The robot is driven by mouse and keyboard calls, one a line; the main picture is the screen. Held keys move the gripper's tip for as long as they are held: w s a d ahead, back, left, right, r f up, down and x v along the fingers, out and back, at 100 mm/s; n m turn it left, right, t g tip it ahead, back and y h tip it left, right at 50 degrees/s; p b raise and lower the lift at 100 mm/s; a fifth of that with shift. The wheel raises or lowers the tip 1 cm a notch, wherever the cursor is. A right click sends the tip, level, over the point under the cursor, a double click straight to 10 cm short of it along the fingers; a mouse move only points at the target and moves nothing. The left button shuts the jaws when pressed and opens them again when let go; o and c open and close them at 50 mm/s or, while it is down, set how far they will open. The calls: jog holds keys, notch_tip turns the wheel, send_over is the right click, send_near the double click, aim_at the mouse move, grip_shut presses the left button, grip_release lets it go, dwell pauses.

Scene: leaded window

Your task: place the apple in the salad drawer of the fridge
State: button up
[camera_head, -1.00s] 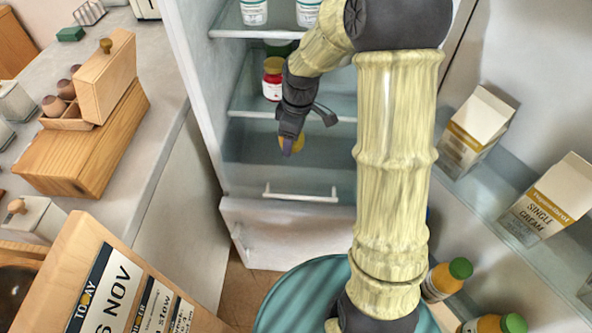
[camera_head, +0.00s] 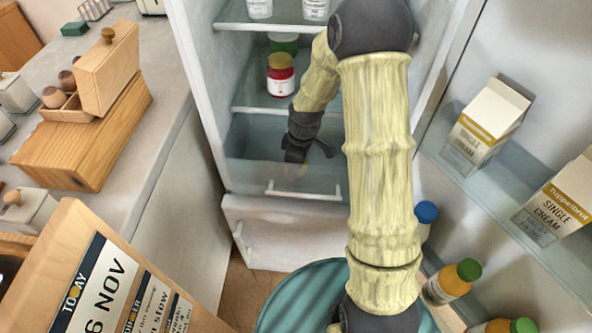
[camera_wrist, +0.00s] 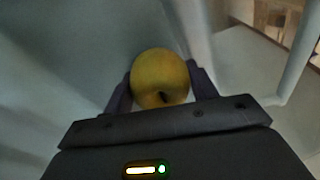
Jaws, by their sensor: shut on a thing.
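The yellow apple (camera_wrist: 160,78) sits between the two fingers of my gripper (camera_wrist: 160,88) in the wrist view. In the head view my gripper (camera_head: 296,165) points down into the salad drawer (camera_head: 255,180) at the bottom of the open fridge. I cannot tell whether the apple touches the drawer floor.
Fridge shelves above hold a red jar (camera_head: 281,76) and white tubs. The open door at right holds cream cartons (camera_head: 488,122) and bottles (camera_head: 455,281). A counter (camera_head: 160,120) with wooden boxes stands at left. A wooden calendar board (camera_head: 75,235) is at front left.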

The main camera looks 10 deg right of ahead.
jog(key=shift+f, duration=1.65)
jog(key=shift+f, duration=0.15)
jog(key=o, duration=1.1)
jog(key=shift+o, duration=0.2)
jog(key=r, duration=0.4)
jog(key=d+r+p, duration=0.1)
jog(key=r, duration=0.7)
jog(key=shift+s+d+r+p, duration=0.1)
jog(key=shift+s+d+p, duration=0.05)
jog(key=shift+s+p, duration=0.2)
